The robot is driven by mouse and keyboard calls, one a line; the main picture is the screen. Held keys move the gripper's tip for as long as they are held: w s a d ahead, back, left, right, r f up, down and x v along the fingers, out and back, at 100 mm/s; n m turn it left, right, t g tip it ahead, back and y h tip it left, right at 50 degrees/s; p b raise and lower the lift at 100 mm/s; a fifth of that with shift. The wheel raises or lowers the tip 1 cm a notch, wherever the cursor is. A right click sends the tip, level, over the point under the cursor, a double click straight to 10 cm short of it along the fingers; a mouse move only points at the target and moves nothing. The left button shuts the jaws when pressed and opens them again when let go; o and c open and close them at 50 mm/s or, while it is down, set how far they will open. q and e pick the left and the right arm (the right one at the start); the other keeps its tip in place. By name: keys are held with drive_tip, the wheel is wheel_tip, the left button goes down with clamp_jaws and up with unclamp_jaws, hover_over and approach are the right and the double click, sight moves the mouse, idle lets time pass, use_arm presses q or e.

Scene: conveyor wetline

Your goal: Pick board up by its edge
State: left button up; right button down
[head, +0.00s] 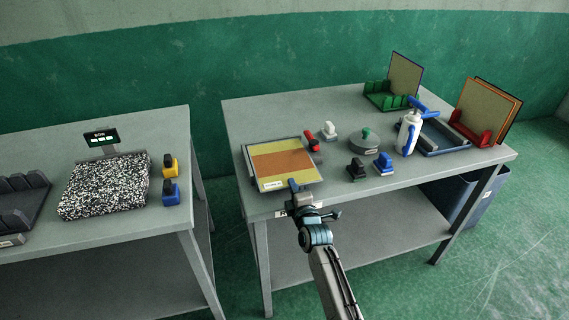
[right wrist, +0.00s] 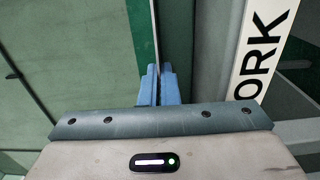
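The board (head: 282,164) is a flat panel with yellow and orange bands and a small white label near its front corner. It lies in a grey frame (head: 248,161) at the front left of the right-hand table. My right gripper (head: 294,184) is at the board's front edge. In the right wrist view, its two blue fingers (right wrist: 159,84) are close together on either side of the thin board edge (right wrist: 155,35), seen end-on, and look shut on it. Their exact contact is hard to see. My left gripper is in neither view.
Beside the board are a red-handled piece (head: 311,141), several stamp-like blocks, a round grey weight (head: 365,144) and a white spray bottle (head: 409,134). Green (head: 388,98) and red (head: 474,134) racks hold panels. A speckled slab (head: 105,187) lies on the left table.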

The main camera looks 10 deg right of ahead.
drive_tip(key=shift+r+p, duration=0.3)
drive_tip(key=shift+r, duration=0.35)
idle(0.6)
drive_tip(key=shift+r, duration=0.1)
drive_tip(key=shift+r+p, duration=2.05)
drive_tip(key=shift+r, duration=0.85)
